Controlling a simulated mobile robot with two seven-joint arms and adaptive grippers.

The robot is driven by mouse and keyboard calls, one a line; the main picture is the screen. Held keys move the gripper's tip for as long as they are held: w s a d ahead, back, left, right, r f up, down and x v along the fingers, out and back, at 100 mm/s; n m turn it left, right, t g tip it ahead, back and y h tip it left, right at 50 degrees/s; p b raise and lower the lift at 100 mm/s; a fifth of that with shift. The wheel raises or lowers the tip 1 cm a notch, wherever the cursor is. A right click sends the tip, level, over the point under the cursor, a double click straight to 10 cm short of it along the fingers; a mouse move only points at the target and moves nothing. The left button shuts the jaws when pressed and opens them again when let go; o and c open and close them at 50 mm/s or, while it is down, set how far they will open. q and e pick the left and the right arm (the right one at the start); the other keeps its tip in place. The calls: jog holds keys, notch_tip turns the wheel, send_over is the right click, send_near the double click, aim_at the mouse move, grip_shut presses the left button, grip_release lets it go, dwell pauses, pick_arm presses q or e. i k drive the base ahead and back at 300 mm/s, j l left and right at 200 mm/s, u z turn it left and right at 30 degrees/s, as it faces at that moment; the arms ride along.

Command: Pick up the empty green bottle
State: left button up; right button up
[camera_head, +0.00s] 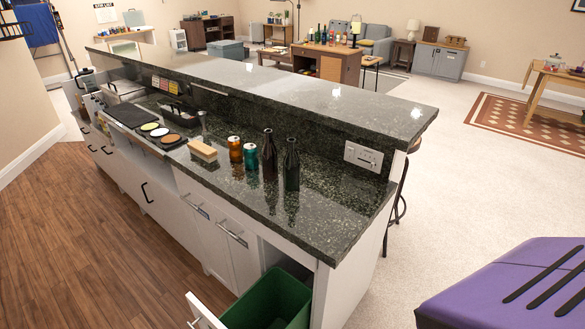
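A dark green bottle (291,168) stands upright on the lower dark stone counter (330,215), near its right end. A dark brown bottle (269,157) stands upright just to its left, a small gap apart. Whether either bottle is empty cannot be told. Neither of my grippers shows in the head view, and nothing is touching the bottles.
Left of the bottles stand a teal can (250,157), an orange can (235,150) and a wooden brush-like block (203,151). A raised counter ledge (260,90) runs behind. Below, an open pull-out holds a green bin (268,303). Wood floor (110,240) at left is clear.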

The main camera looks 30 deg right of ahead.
aim_at(291, 162)
jog(key=l+z, duration=0.4)
jog(key=l, duration=1.7)
jog(key=i, duration=0.05)
